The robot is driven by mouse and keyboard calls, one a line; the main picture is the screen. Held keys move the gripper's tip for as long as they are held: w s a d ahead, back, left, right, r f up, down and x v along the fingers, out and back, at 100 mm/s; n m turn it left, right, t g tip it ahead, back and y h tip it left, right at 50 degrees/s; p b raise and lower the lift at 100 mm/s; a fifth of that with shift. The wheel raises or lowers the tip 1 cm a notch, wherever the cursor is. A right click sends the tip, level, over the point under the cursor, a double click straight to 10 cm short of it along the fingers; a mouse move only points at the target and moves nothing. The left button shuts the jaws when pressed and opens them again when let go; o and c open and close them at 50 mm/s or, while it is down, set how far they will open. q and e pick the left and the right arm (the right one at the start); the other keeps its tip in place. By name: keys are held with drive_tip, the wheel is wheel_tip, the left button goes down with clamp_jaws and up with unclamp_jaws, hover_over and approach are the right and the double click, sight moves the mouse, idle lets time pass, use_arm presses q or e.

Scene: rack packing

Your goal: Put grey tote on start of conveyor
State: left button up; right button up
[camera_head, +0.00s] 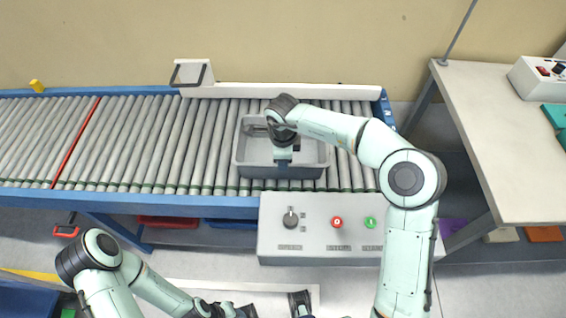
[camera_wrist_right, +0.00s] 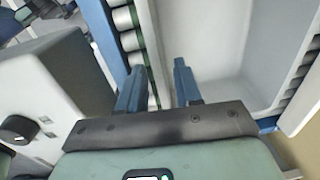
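The grey tote (camera_head: 241,155) stands upright on the rollers near the right end of the conveyor (camera_head: 150,140). My right gripper (camera_head: 283,165) points down at the tote's near wall. In the right wrist view the two blue fingers (camera_wrist_right: 158,88) are apart, with the wall of the tote (camera_wrist_right: 205,35) between them. One finger is on the inner side and the other on the roller side. A gap shows between the fingers, so they look open around the wall. My left arm is low in the head view, and its gripper is partly cut off at the bottom edge.
A control box (camera_head: 320,240) with a knob and red and green buttons stands in front of the conveyor. A red line (camera_head: 76,143) crosses the rollers at the left. A table (camera_head: 500,130) stands at the right. Rollers left of the tote are clear.

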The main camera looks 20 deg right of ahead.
wheel_tip(320, 180, up, 7)
drive_tip(key=p, duration=0.1)
drive_tip(key=shift+s+r, duration=0.15)
drive_tip(key=shift+s, duration=0.15)
drive_tip(key=shift+a, duration=0.1)
